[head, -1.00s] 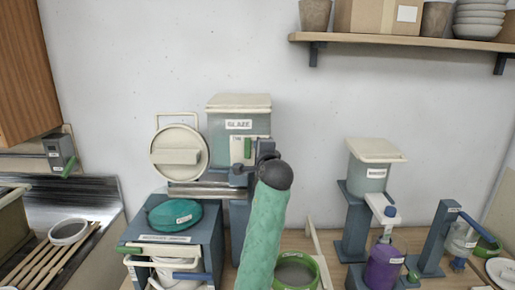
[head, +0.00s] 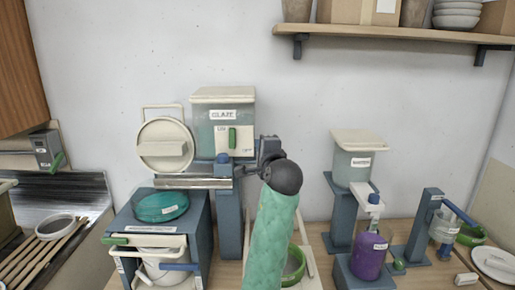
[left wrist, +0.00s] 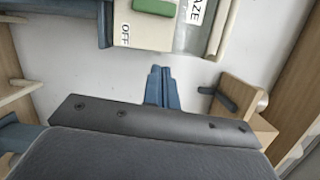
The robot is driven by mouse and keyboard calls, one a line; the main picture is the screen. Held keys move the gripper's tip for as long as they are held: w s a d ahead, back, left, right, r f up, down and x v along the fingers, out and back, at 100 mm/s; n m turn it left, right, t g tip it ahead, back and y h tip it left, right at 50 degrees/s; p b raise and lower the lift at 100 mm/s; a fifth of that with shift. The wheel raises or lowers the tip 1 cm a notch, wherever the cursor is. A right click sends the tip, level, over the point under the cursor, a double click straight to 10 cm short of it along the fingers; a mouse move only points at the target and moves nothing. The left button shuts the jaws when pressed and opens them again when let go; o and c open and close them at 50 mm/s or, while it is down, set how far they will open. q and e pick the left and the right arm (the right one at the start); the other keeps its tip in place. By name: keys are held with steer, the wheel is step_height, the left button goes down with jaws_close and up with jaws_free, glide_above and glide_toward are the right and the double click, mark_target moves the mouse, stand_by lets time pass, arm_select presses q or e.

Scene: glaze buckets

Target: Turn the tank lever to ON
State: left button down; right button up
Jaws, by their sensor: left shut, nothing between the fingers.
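The glaze tank (head: 208,133) stands at the back centre with a GLAZE label. Its green lever (head: 232,138) points upright on a pale plate (head: 247,140). In the left wrist view the lever (left wrist: 153,7) is cut by the top edge, and an OFF label (left wrist: 125,35) shows on the plate. Small print at the plate's upper left in the head view is too small to read. My left gripper (left wrist: 162,88) is shut and empty, a little apart from the plate. My right gripper is not in view.
A pale round lid (head: 166,158) stands left of the tank. A blue-grey cabinet with a teal container (head: 161,206) is below it. Another tank (head: 352,165) on a stand and a purple jar (head: 368,255) are to the right. A shelf (head: 400,36) hangs above.

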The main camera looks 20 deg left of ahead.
arm_select(q)
steer(key=shift+s+d, duration=0.3)
steer(key=shift+s, duration=0.3)
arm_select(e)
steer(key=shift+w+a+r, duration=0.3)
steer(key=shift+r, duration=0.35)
